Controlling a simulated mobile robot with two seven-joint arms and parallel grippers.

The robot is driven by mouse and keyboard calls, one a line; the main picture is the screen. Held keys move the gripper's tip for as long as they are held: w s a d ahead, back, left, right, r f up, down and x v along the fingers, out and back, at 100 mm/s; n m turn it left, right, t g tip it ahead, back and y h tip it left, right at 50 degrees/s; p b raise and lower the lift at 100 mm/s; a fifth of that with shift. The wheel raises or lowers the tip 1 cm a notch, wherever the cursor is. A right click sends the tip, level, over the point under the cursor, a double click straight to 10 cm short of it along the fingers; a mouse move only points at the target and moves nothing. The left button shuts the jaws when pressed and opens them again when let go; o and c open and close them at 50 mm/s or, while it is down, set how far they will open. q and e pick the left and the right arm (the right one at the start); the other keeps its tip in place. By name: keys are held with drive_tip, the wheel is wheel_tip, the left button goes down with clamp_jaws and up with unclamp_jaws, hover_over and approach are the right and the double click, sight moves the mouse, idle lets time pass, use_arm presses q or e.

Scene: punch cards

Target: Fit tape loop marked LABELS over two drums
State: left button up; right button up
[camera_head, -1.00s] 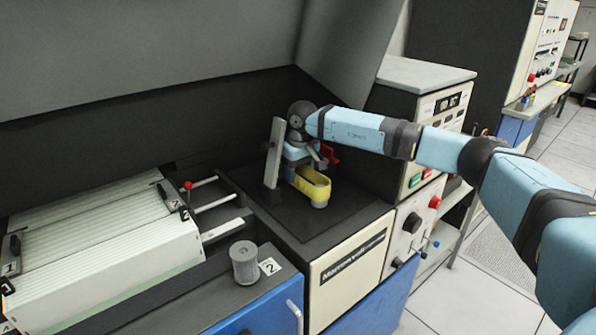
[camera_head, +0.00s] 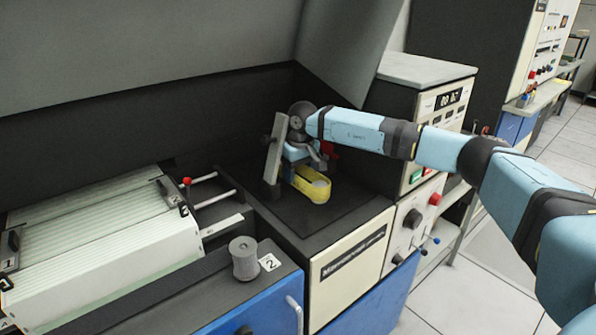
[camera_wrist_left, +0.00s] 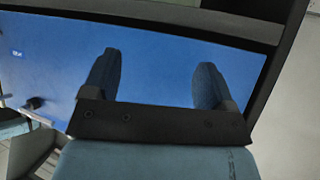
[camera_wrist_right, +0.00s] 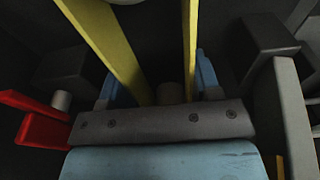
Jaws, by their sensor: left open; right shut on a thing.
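The yellow tape loop (camera_head: 312,192) is a long band low over the black top of the cream cabinet in the head view. A pale round drum top (camera_head: 321,184) shows inside its near end. The far end and any second drum there are hidden by my right gripper (camera_head: 302,166), which is shut on the loop. In the right wrist view, two yellow strips of the loop (camera_wrist_right: 110,45) run between my right fingers (camera_wrist_right: 158,85). I cannot read any LABELS mark. My left gripper (camera_wrist_left: 156,82) is open and empty in front of a blue panel.
A grey post (camera_head: 274,150) leans close beside my right gripper, and a red part (camera_wrist_right: 38,118) lies to its left in the right wrist view. A grey spool (camera_head: 244,262) stands by a card marked 2. A card tray (camera_head: 150,245) fills the left.

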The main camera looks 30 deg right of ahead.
drive_tip(key=shift+f+b, duration=0.3)
drive_tip(key=shift+f, duration=0.25)
drive_tip(key=o, duration=1)
